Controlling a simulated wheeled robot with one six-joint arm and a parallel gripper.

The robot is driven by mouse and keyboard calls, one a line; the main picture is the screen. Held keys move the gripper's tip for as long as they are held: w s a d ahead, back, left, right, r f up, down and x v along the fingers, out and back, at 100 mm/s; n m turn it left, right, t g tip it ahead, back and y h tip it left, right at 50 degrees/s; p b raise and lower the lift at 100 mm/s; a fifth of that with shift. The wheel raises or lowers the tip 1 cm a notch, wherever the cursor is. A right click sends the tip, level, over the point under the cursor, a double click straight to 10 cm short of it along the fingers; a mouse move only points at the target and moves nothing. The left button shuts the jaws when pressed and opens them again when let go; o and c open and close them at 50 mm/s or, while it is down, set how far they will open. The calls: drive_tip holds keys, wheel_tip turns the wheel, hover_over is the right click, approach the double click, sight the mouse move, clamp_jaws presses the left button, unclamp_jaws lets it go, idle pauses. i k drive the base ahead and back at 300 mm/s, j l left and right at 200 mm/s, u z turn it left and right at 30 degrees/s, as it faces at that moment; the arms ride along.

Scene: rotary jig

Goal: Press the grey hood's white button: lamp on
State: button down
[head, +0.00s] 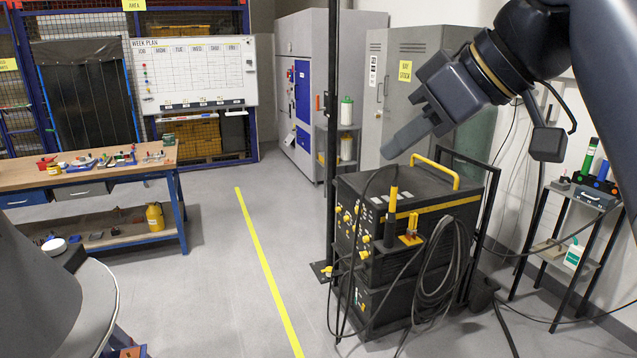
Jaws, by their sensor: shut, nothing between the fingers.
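My gripper (389,151) is at the upper right, shut and empty, and points down to the left. It appears in front of the black welding machine and the grey cabinets, well apart from the lower left corner. A dark grey sloped shape (28,295), possibly the grey hood, is cut off by the left edge. It stands over a round grey plate (108,318). A small white disc (53,246) shows just beside its upper edge; I cannot tell whether it is the button or something on the bench shelf. No lamp can be made out.
A black welding machine (408,215) with a yellow handle and hanging cables stands right of centre, beside a dark upright post (331,120). A workbench (100,176) with small parts stands at the left. Grey floor around the yellow line (262,262) is clear.

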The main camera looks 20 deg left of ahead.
sight(53, 248)
drive_tip(key=i+j+u, duration=0.1)
drive_tip(key=u, duration=0.3)
drive_tip(key=i+u, duration=0.5)
drive_tip(key=u, duration=0.3)
drive_tip(key=i+u, duration=0.2)
drive_tip(key=u, duration=0.2)
drive_tip(key=i+l+u, duration=0.1)
drive_tip(key=u, duration=0.35)
drive_tip(key=i+l, duration=0.05)
drive_tip(key=i, duration=0.05)
